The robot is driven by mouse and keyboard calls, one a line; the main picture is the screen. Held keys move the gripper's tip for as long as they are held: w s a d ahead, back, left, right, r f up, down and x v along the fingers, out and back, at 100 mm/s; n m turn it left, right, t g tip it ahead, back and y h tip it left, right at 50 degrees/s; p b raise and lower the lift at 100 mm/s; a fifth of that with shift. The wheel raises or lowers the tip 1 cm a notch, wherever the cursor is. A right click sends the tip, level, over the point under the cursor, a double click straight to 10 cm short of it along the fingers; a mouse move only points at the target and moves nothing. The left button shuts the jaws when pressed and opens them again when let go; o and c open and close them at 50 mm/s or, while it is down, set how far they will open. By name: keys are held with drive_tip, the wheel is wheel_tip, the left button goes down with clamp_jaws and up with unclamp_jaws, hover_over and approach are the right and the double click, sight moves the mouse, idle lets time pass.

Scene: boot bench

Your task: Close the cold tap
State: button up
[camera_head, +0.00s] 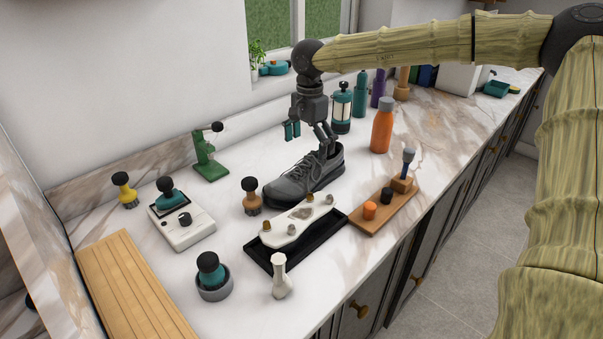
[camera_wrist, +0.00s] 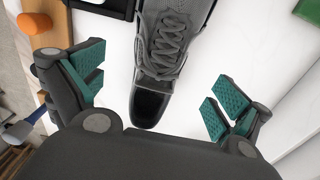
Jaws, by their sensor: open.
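I cannot make out a cold tap in either view. Nothing is between the pads.
An orange bottle (camera_head: 382,125) stands right of the gripper, and a glass press (camera_head: 341,108) behind it. A black tray (camera_head: 262,256), a wooden board (camera_head: 392,208) with small items and a white scale-like box (camera_head: 182,232) are in front. The counter (camera_head: 340,275) is bare at front centre.

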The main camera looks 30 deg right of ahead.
sight(307, 175)
drive_tip(key=shift+a+f+p, duration=0.1)
drive_tip(key=shift+f+p, duration=0.65)
drive_tip(key=shift+f, duration=4.35)
drive_tip(key=c, duration=1.3)
